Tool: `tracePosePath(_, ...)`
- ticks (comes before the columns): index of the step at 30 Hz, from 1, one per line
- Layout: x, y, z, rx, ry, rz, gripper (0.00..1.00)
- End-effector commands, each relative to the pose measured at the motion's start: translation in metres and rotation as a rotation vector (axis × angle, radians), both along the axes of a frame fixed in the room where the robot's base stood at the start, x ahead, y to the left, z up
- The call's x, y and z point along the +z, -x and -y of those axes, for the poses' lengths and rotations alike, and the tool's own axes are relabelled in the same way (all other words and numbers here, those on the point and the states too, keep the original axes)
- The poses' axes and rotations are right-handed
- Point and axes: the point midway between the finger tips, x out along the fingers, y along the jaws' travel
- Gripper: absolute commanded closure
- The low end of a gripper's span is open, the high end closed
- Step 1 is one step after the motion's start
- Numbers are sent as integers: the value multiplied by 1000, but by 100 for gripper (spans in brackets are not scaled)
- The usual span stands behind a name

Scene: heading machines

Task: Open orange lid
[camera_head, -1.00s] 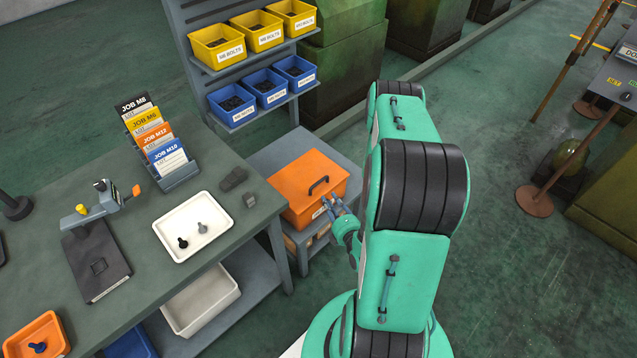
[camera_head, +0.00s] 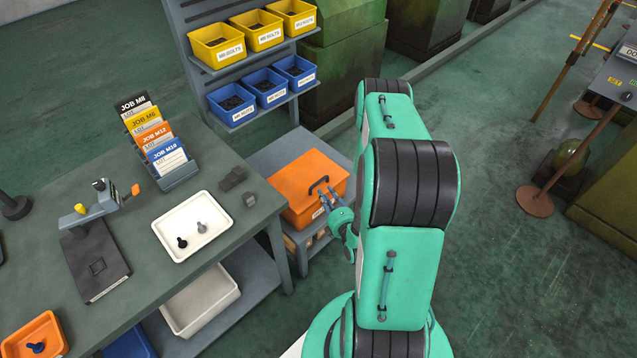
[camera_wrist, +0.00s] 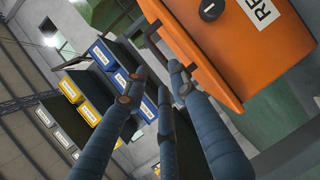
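The orange box (camera_head: 300,214) stands on a low grey shelf to the right of the workbench. Its orange lid (camera_head: 300,176) is shut, with a black handle (camera_head: 319,185) near the front edge. My gripper (camera_head: 328,196) is at the front right of the box, close to the handle; I cannot tell whether it touches. In the wrist view my gripper (camera_wrist: 158,82) has its blue-grey fingers apart with nothing between them. The box (camera_wrist: 268,50) fills the upper right there, with a white label and a round black part.
The workbench (camera_head: 112,181) holds a white tray (camera_head: 170,226) with two bolts, and job cards (camera_head: 168,158). Yellow bins (camera_head: 217,56) and blue bins (camera_head: 232,115) hang behind the box. Open green floor (camera_head: 510,290) lies to the right.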

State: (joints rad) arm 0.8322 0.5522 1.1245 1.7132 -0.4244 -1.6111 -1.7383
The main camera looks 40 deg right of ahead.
Motion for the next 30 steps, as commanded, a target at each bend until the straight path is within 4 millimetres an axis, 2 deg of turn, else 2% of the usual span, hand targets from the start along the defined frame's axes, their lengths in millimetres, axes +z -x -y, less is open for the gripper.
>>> tracePosePath(9,-11,-48,19,2,0,0,74)
tracePosePath(15,-15,-71,29,1,0,0,74)
tracePosePath(21,-18,-82,34,0,0,-1,74)
tracePosePath(30,-17,-84,35,0,-1,-1,74)
